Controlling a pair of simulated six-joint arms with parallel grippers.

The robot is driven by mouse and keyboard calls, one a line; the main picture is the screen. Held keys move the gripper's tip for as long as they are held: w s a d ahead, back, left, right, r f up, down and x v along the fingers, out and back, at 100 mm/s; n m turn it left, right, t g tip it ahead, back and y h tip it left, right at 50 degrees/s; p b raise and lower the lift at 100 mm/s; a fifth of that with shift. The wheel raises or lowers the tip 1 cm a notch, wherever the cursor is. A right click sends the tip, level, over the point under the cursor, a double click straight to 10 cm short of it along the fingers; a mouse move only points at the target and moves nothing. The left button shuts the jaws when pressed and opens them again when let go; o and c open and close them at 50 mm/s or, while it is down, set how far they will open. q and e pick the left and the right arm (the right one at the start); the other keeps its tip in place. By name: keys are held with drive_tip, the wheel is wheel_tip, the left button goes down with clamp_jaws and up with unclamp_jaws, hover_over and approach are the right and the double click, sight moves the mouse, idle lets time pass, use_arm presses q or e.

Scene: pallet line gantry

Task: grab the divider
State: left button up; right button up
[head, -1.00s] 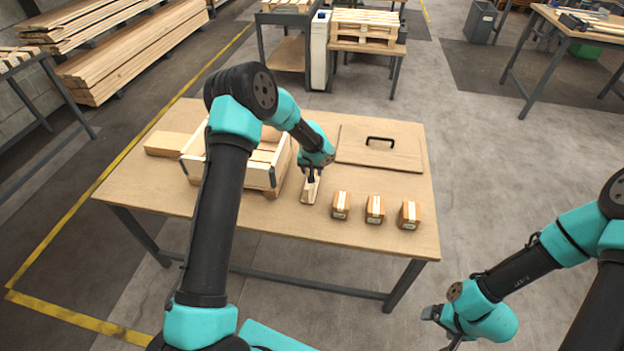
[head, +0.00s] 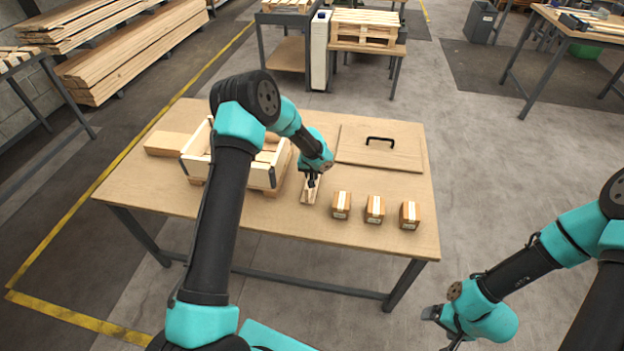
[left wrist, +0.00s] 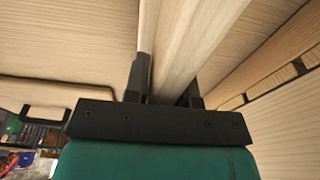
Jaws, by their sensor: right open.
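The divider (head: 308,196) is a pale wooden piece on the worktable, just right of the open wooden crate (head: 262,178). My left gripper (head: 312,182) is low over it and covers part of it. In the left wrist view the divider (left wrist: 185,50) is a pale board running up between the two dark fingers of the left gripper (left wrist: 165,95). One finger is on each side of it, and the right finger is partly hidden. I cannot tell whether both fingers press on it. My right gripper (head: 436,318) is open and empty, off the table at the lower right.
Three small taped boxes (head: 375,209) stand in a row right of the divider. A flat wooden panel with a black handle (head: 380,160) lies behind them. A wooden block (head: 168,144) lies left of the crate. The worktable (head: 270,228) is bare along its front edge.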

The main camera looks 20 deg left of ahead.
use_arm(q)
clamp_jaws()
drive_tip(key=shift+r, duration=0.15)
drive_tip(key=shift+r, duration=0.65)
wheel_tip(320, 180, up, 2)
drive_tip(key=shift+r, duration=0.1)
drive_tip(key=s+d, duration=0.3)
drive_tip(key=s, duration=0.4)
drive_tip(key=s+d+r, duration=0.1)
drive_tip(key=s+d, duration=0.2)
drive_tip(key=s, duration=0.4)
drive_tip(key=shift+s+d, duration=0.15)
drive_tip(key=shift+s, duration=0.2)
drive_tip(key=shift+r, duration=0.1)
